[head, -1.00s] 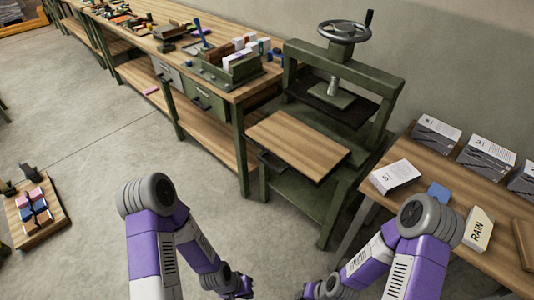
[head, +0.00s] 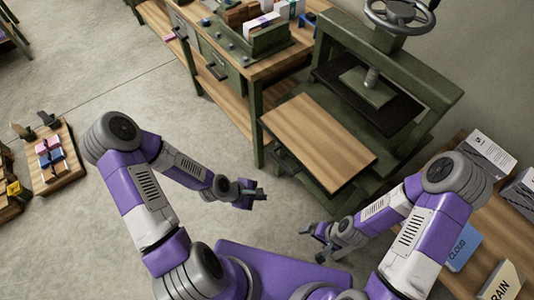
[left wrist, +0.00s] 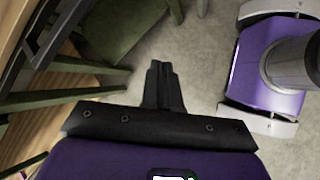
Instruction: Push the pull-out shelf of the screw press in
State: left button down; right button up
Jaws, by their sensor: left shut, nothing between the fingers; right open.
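The green screw press (head: 446,82) stands at the upper right in the head view. Its wooden pull-out shelf (head: 318,142) sticks out toward me, with a dark handle (head: 283,158) at its front edge. My left gripper (head: 262,193) is shut and empty, in front of and below the shelf's handle side, apart from it. In the left wrist view its closed fingers (left wrist: 163,88) point over the floor, with a dark handle and wood edge at the upper left. My right gripper (head: 309,230) is open and empty near the press's lower frame, apart from the shelf.
A wooden workbench (head: 270,82) with boxes and tools stands left of the press. A side table at the right holds a paper stack (head: 490,152), a blue card (head: 464,247) and a sign (head: 502,284). Floor between is clear.

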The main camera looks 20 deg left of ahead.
pick_arm(q)
jog(key=w+a+r+n+t+p, duration=0.3)
jog(key=w+a+r+n, duration=0.1)
jog(key=a+r+n, duration=0.5)
jog(key=w+d+f+n+b, duration=0.2)
jog(key=w+d+f+b, duration=0.2)
jog(key=w+d+f, duration=0.2)
jog(key=shift+w+d+f+y, duration=0.25)
jog(key=shift+w+d, duration=0.7)
jog(key=shift+w, duration=0.85)
